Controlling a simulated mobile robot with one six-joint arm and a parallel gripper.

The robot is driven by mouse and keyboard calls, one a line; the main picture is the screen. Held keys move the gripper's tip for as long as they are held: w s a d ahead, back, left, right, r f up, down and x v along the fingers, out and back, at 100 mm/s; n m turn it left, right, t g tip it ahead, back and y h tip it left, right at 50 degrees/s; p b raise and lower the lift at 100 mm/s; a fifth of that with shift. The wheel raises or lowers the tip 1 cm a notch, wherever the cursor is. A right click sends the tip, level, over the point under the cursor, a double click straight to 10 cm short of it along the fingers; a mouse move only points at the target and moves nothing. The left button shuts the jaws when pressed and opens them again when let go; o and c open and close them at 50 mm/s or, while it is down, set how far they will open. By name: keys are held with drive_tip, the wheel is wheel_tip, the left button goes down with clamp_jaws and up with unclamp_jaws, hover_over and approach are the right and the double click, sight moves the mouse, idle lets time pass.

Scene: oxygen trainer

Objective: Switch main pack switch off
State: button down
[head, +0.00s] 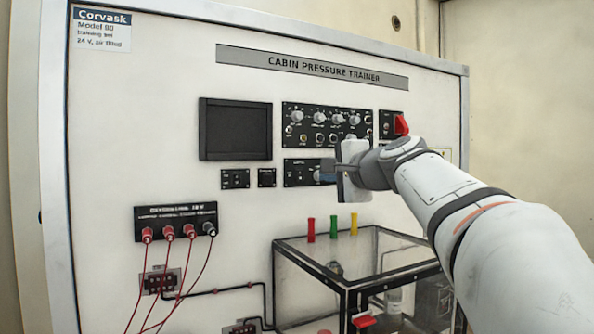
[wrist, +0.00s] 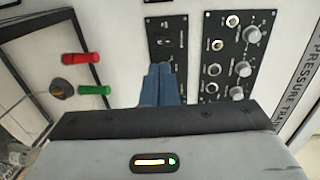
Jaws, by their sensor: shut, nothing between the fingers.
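I cannot read which control is the main pack switch; the small labels are too blurred. A lower black panel (head: 297,171) sits under the large knob panel (head: 321,125) on the white trainer board. Part of this lower panel also shows in the wrist view (wrist: 167,24), just beyond my fingers. A small panel with a red switch cover (head: 401,125) is at the right. My gripper (head: 325,171) is in front of the lower panel's right end and hides part of it. Its blue fingers are together and empty in the wrist view (wrist: 161,70). Contact with the panel cannot be told.
A dark screen (head: 235,130) is left of the knobs. Red leads (head: 145,270) hang from a socket block (head: 176,221) at lower left.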

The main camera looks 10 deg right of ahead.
sight(300, 178)
drive_tip(key=p+x, duration=0.2)
drive_tip(key=x, duration=0.7)
drive_tip(key=shift+w+a, duration=0.1)
drive_tip(key=shift+w, duration=0.2)
drive_tip(key=shift+f, duration=0.1)
